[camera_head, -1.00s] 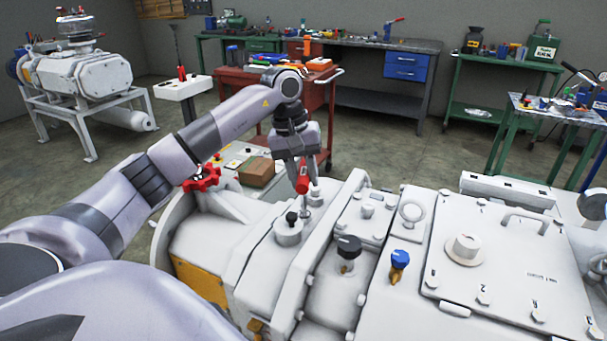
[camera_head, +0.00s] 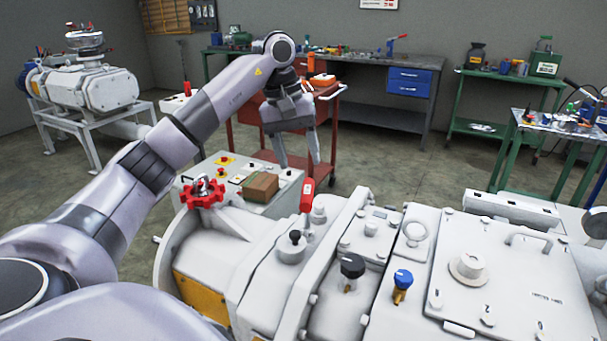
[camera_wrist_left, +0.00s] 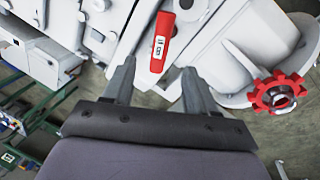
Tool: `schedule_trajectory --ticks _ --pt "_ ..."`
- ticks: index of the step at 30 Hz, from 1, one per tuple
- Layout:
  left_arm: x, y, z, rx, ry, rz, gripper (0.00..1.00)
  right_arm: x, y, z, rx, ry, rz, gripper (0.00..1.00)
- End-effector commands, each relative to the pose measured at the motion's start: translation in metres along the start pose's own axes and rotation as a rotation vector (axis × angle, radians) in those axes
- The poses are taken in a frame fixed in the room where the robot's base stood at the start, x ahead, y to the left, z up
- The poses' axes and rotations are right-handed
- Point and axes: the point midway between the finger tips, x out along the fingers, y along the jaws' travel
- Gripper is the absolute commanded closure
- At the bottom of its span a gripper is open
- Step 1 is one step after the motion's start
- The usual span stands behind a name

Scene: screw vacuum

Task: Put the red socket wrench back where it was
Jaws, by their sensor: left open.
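The red socket wrench (camera_head: 307,194) stands upright on the white vacuum pump (camera_head: 262,238), by a small black-knobbed fitting (camera_head: 295,237). My left gripper (camera_head: 298,166) is open and empty, above and apart from the wrench. In the left wrist view the wrench's red handle (camera_wrist_left: 162,42) shows beyond the open fingers (camera_wrist_left: 158,88), with nothing between the tips. The wrench's lower end is partly hidden behind the fitting. My right gripper is not in view.
A red handwheel (camera_head: 203,193) is on the pump's left side. A cardboard box (camera_head: 261,186) lies on the control panel behind the pump. A black knob (camera_head: 352,267) and a blue knob (camera_head: 403,281) stick up in front. A red cart (camera_head: 340,130) stands behind my gripper.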

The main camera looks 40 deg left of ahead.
Motion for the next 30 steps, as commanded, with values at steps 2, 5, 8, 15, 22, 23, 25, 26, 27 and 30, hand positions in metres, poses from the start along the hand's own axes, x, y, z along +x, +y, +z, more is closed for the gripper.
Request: schedule_trajectory --ticks 2,5,8,15,22,23,25,26,27,30 --pt "-0.013 0.001 -0.001 0.0 0.002 0.001 0.43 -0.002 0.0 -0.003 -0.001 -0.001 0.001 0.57" --pt "-0.022 0.0 0.0 0.0 0.0 0.0 0.43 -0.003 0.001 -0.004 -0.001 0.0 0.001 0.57" --pt "-0.026 0.0 0.0 0.0 -0.001 0.0 0.43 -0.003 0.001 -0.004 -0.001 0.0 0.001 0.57" --pt "-0.028 0.0 0.0 0.0 -0.001 0.0 0.43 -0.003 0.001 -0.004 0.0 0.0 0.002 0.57" --pt "-0.027 0.0 0.0 0.0 -0.001 0.0 0.43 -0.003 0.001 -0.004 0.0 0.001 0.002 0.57" --pt "-0.027 0.0 0.0 0.0 -0.001 0.0 0.43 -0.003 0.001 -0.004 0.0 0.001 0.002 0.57" --pt "-0.027 0.0 0.0 0.0 -0.001 0.0 0.43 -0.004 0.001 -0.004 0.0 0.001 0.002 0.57" --pt "-0.027 0.0 0.0 0.0 -0.001 0.0 0.43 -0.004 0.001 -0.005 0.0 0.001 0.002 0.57" --pt "-0.027 0.0 0.0 0.0 -0.001 0.0 0.43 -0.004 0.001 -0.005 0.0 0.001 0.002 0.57" --pt "-0.027 0.0 0.0 0.0 -0.001 0.0 0.43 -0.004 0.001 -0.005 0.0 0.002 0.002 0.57"
